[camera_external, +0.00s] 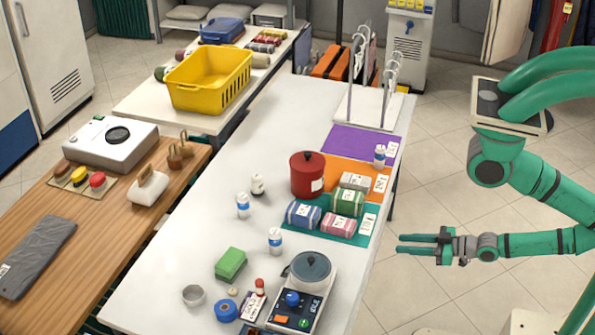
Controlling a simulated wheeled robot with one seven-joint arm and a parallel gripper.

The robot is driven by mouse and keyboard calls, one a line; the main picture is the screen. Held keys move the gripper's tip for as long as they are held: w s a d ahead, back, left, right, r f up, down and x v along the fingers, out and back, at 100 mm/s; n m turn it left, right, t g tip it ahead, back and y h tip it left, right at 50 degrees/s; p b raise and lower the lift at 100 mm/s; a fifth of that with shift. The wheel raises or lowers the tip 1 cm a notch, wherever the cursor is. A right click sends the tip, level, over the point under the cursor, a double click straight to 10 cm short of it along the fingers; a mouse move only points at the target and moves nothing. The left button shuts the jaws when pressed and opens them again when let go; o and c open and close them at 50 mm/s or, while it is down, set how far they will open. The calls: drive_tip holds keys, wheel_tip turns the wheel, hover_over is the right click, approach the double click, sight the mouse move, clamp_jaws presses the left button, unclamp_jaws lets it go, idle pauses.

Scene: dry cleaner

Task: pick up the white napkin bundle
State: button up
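A pale, whitish-grey bundle with a small label, which looks like the white napkin bundle (355,182), lies on the orange mat (328,172) on the long white table. A green bundle (347,201) lies just in front of it, and a red pot (307,176) stands to its left. My gripper (404,243) is in front of and to the right of the bundle, beyond the table's right edge. Its two fingers point left with a gap between them. It is open, empty and apart from everything.
Blue (303,214) and pink (342,222) bundles lie on a teal mat (328,237). A scale with a round pan (310,268) stands near the front. Open floor lies right of the table.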

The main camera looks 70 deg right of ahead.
idle(0.3)
drive_tip(key=o, duration=1)
